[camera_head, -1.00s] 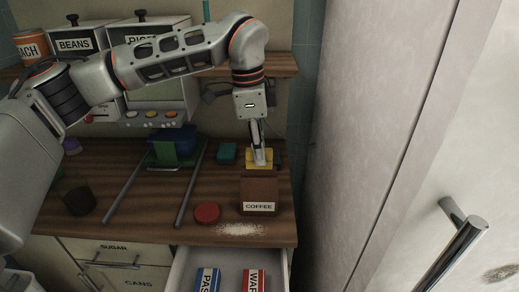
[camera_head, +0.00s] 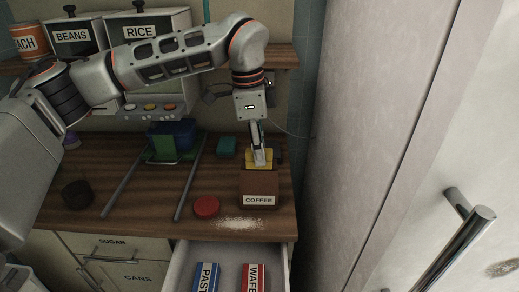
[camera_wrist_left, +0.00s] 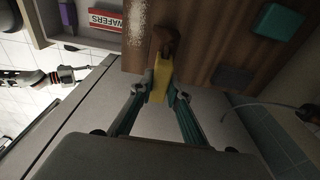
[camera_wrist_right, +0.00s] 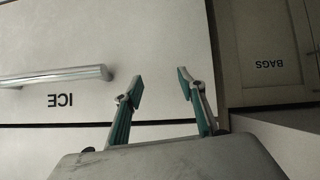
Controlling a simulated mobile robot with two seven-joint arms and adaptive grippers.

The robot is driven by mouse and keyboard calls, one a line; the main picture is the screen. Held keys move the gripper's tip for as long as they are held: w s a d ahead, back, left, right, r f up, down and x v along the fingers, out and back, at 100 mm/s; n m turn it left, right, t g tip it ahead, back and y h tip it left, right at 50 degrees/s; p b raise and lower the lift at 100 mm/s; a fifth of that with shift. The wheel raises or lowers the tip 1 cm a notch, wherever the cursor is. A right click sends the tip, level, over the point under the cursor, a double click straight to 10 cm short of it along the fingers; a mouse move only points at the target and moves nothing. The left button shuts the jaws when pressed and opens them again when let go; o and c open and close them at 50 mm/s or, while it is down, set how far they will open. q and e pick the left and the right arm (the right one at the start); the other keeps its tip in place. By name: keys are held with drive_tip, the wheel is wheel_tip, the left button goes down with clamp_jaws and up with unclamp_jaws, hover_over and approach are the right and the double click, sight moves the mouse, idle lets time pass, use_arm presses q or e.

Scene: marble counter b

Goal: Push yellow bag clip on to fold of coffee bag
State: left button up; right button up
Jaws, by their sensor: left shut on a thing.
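The brown coffee bag (camera_head: 258,189) stands on the wooden counter near its front edge, its white COFFEE label facing the front. My left gripper (camera_head: 259,160) comes down from above and is shut on the yellow bag clip (camera_head: 258,166), just behind the bag's top. In the left wrist view the clip (camera_wrist_left: 160,80) sits between the fingertips, its end against or very near the brown bag (camera_wrist_left: 166,42). I cannot tell whether the clip is on the fold. My right gripper (camera_wrist_right: 160,88) is open and empty in front of a drawer marked ICE.
A red disc (camera_head: 206,206) and a pale spill (camera_head: 240,224) lie beside the bag. A teal block (camera_head: 226,147) stands behind, left of my left gripper. An open drawer (camera_head: 226,262) below holds PASTA and WAFERS boxes. A tall pale cabinet (camera_head: 380,130) is close on the right.

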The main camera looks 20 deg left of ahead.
use_arm(q)
drive_tip(key=o, duration=1)
drive_tip(key=shift+c, duration=0.2)
wheel_tip(320, 180, up, 12)
drive_tip(key=a, duration=0.1)
drive_tip(key=shift+s+a, duration=0.2)
